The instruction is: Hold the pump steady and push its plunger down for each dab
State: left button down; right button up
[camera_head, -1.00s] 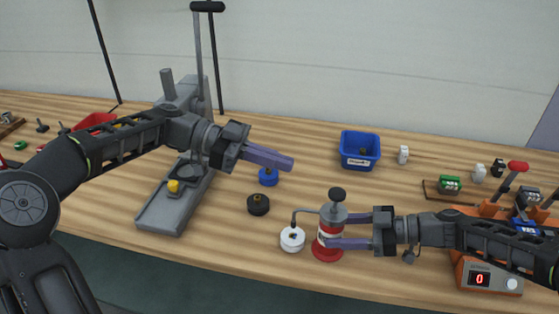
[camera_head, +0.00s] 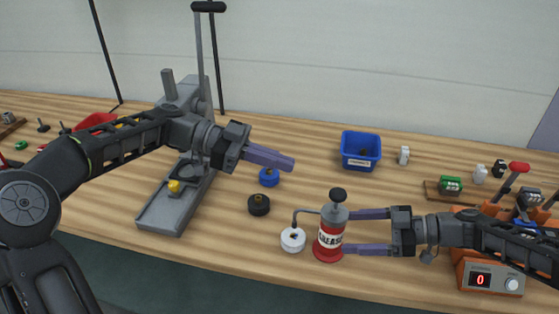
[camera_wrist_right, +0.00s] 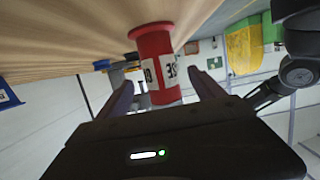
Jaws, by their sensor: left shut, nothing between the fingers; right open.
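The grease pump (camera_head: 329,240) is a red and grey can with a white label, standing upright on the table. Its black plunger knob (camera_head: 337,194) is at the top, and its thin spout reaches left over a white round part (camera_head: 292,239). My right gripper (camera_head: 368,231) is open just to the right of the pump, its fingertips close to the can. In the right wrist view the red can (camera_wrist_right: 153,62) shows between the spread fingers (camera_wrist_right: 164,92). My left gripper (camera_head: 290,164) is shut and empty, raised above the table, left of and beyond the pump.
A black round part (camera_head: 259,205) and a blue one (camera_head: 269,177) lie left of the pump. A blue bin (camera_head: 360,151) stands behind. A grey lever press (camera_head: 170,210) is at left, and an orange device (camera_head: 486,278) showing 0 is at right.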

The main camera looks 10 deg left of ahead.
jog(key=v, duration=0.8)
jog(key=shift+d, duration=0.1)
